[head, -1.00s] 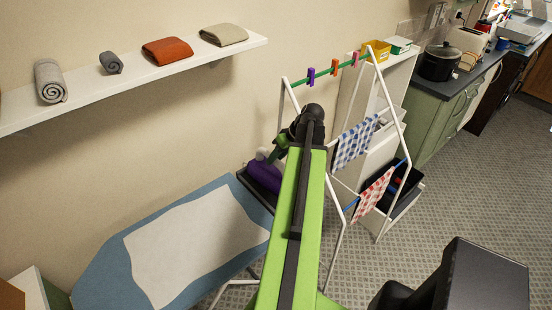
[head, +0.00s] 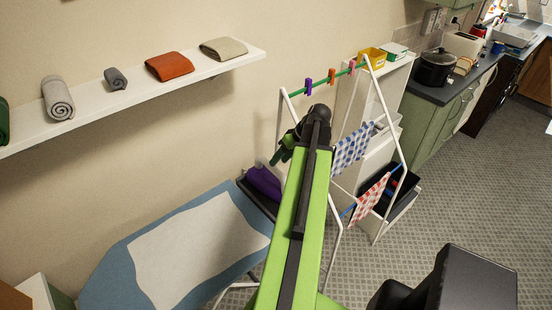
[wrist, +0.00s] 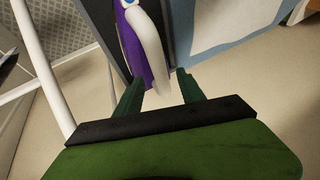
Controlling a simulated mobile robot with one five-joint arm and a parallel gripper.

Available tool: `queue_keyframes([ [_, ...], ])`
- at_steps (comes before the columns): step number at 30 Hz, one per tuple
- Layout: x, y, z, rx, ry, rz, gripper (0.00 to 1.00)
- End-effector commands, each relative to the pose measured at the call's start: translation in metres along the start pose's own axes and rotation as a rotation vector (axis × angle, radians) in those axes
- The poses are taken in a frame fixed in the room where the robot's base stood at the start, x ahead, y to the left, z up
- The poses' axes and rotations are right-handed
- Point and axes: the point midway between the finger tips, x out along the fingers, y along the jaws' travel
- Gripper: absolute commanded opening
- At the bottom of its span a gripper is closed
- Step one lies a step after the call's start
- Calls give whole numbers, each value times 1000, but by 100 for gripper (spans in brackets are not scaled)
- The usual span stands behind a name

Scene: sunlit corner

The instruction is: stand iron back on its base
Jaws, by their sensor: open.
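The iron (head: 262,183), purple with a pale part, is on the dark rest (head: 243,191) at the far end of the blue ironing board (head: 115,262). In the wrist view the purple body and white part of the iron (wrist: 147,52) lie along the dark rest (wrist: 100,18), just beyond my fingertips. My gripper (wrist: 158,80) is open, with its two green fingers either side of the iron's near end and nothing visibly held. In the head view my gripper (head: 284,153) is just right of and above the iron. My arm hides part of that area. I cannot tell exactly how the iron is tilted.
A white drying rack (head: 283,110) with checked cloths (head: 350,150) stands close on the right; its white tube (wrist: 42,70) is near my gripper's left. A shelf (head: 190,82) with rolled towels is on the wall. Open floor (head: 470,190) lies right.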

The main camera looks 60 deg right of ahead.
Motion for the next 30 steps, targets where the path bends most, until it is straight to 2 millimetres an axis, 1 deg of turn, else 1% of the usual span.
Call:
queue_keyframes([
  [1, -24, -4, -5, 1, 1, 1, 46],
  [4, -49, -4, -4, 2, 1, 1, 46],
  [7, -64, -3, -3, 1, 0, 0, 46],
  [10, -70, -1, -2, 1, 0, 0, 46],
  [18, -68, 0, 0, 0, 0, 0, 46],
  [20, -66, -3, -2, -2, -4, -1, 46],
  [21, -62, -9, -5, -7, -13, -3, 46],
  [23, -48, -28, -15, -18, -41, -7, 46],
  [25, -22, -66, -32, -39, -95, -11, 46],
  [26, -8, -87, -39, -50, -124, -11, 46],
  [27, 10, -118, -48, -67, -164, -7, 46],
  [29, 37, -165, -58, -91, -224, 6, 46],
  [30, 54, -197, -62, -109, -259, 19, 46],
])
